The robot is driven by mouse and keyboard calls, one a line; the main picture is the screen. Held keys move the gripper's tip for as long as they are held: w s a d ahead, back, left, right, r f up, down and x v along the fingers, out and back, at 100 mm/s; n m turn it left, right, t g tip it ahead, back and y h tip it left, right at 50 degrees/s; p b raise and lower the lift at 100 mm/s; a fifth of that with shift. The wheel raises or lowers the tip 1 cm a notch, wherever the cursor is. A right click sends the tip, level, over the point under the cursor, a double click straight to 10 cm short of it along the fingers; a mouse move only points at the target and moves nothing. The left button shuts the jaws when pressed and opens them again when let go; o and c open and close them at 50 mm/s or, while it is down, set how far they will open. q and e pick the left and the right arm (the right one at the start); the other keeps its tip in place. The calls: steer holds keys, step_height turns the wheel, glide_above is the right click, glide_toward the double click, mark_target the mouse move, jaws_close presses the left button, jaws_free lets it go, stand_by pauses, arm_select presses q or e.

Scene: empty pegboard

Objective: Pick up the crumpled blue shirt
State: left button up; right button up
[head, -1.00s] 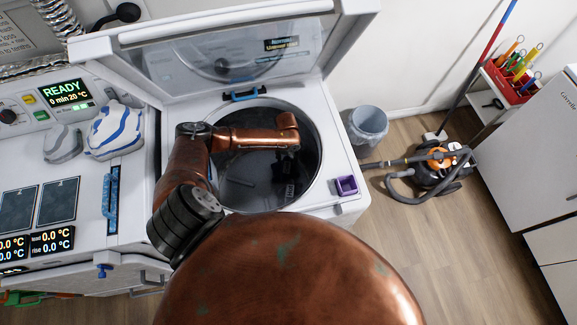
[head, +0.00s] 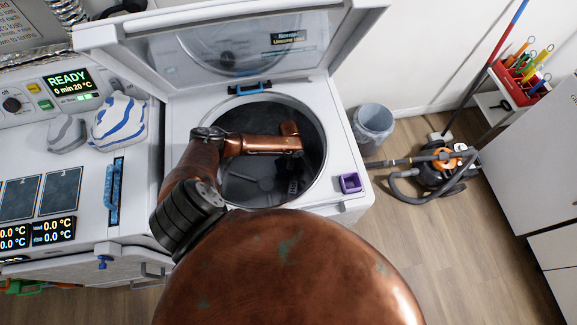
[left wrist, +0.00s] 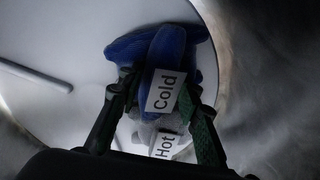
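The crumpled blue shirt (left wrist: 160,50) lies in the drum in the left wrist view. A white tag reading "Cold" is on it. A greyish cloth (left wrist: 143,130) with a tag reading "Hot" lies nearer my wrist, partly hidden. My left gripper (left wrist: 158,86) points at the shirt with its dark fingers apart, one on each side of the tag. I cannot tell if they touch the cloth. In the head view my left gripper (head: 291,190) is down inside the dark drum, and the shirt cannot be made out. My right gripper is not in view.
The round drum opening (head: 318,130) surrounds my left forearm, with the raised lid (head: 215,50) behind it. A purple box (head: 350,183) sits on the machine's right corner. Folded striped cloth (head: 120,122) lies left. A bin (head: 372,130) and vacuum cleaner (head: 445,168) stand right.

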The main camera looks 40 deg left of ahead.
arm_select(q)
steer(key=c, duration=0.7)
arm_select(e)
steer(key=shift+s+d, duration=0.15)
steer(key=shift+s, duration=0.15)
arm_select(q)
steer(key=shift+r, duration=0.1)
